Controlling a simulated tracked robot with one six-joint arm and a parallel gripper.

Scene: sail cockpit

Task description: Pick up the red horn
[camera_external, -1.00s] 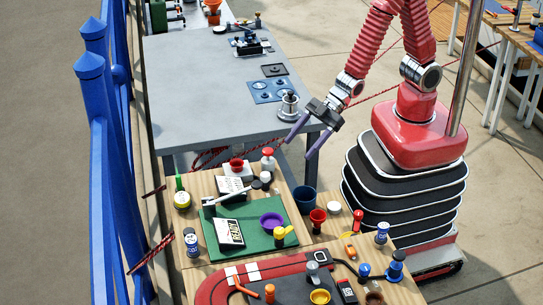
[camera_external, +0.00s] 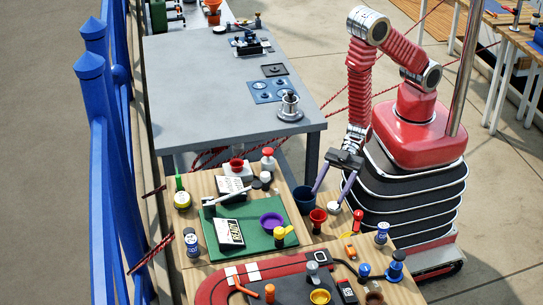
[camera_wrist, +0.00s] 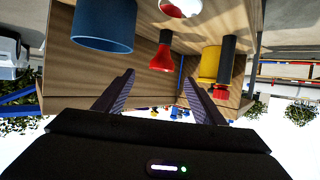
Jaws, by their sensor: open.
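The red horn (camera_external: 317,217) stands on the wooden table just right of the blue cup in the external view, its flared opening upward. In the wrist view the horn (camera_wrist: 164,54) shows as a red flared cone just beyond and between the fingertips. My gripper (camera_external: 328,195) hangs over the table's back right part, fingers pointing down, with the horn close by on its near side. In the wrist view my gripper (camera_wrist: 159,77) is open, with nothing between the fingers.
The blue cup (camera_external: 304,198), a white disc (camera_external: 334,208) and a red-and-black piece (camera_external: 357,220) stand close around the horn. A green mat (camera_external: 258,236) with a purple bowl (camera_external: 271,221) lies to the left. The grey table (camera_external: 210,95) behind has much bare room.

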